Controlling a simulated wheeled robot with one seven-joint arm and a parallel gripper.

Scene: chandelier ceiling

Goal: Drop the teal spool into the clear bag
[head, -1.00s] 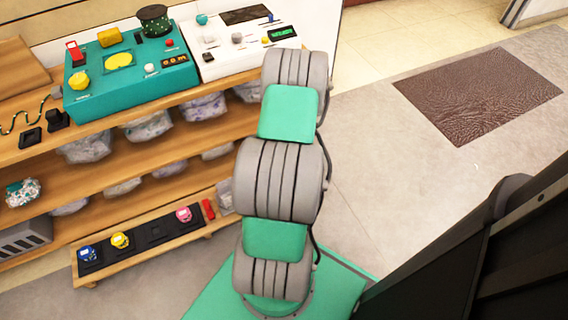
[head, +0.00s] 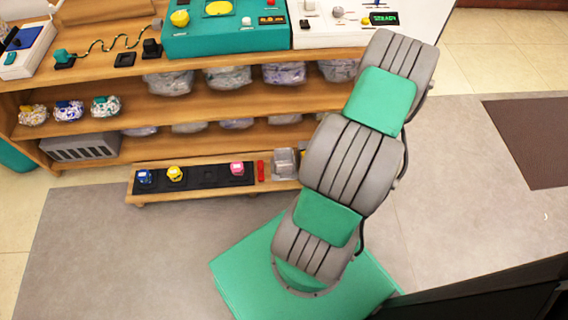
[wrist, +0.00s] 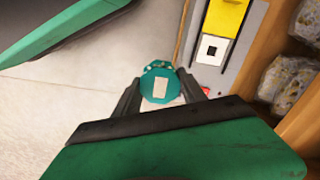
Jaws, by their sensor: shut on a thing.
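In the head view my arm hides the gripper and spool.
Blue (head: 144,176), yellow (head: 175,173) and pink (head: 237,168) spools sit in a black tray on the low rack, beside a red item (head: 260,171). Shelves above hold several clear bags and teal and white panels. Floor (head: 110,240) before the rack is clear.

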